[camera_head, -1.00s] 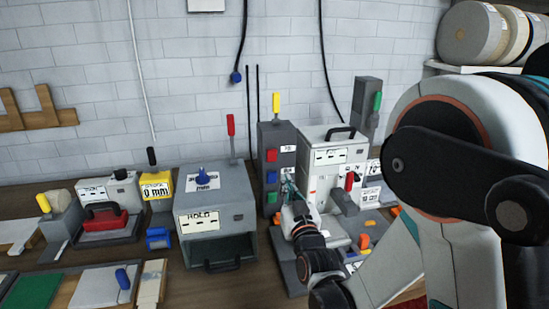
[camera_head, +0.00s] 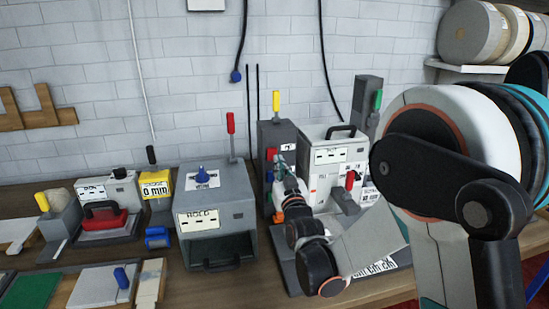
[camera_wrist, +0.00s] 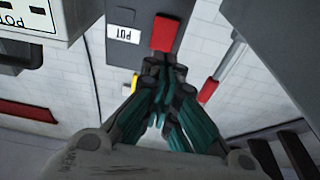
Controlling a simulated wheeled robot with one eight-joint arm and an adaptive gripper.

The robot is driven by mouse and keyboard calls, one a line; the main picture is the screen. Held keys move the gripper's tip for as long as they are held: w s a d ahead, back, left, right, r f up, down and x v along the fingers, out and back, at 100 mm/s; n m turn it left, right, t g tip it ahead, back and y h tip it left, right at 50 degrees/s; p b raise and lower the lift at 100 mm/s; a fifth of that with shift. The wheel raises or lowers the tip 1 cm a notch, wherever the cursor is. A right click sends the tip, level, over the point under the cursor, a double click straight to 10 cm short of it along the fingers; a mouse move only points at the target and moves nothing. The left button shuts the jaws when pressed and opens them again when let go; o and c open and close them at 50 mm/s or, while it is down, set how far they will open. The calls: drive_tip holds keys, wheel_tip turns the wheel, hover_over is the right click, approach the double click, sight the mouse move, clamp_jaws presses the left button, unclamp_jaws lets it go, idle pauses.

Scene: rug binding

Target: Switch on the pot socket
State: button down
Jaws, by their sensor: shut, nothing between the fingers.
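The socket column (camera_head: 266,130) is a dark grey upright post at the back of the bench. It has a red switch (camera_head: 271,153) beside a small white label. In the wrist view the red switch (camera_wrist: 167,33) sits beside a label reading POT (camera_wrist: 124,36). My gripper (camera_wrist: 165,70) is shut and empty, with its fingertips just below the red switch in that view; I cannot tell whether they touch it. In the head view my gripper (camera_head: 284,170) is in front of the column and covers its lower switches. Whether the switch is on or off is unclear.
A white POT machine (camera_head: 318,157) with a red-knobbed lever stands right of the column. A yellow timer block (camera_head: 157,189) is further left. Black cables hang on the wall behind.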

sight(272, 154)
drive_tip(key=b+x, duration=0.1)
drive_tip(key=x, duration=0.4)
drive_tip(key=shift+w+a, duration=0.1)
drive_tip(key=shift+w, duration=0.2)
drive_tip(key=shift+w+r, duration=0.1)
drive_tip(key=shift+w, duration=0.05)
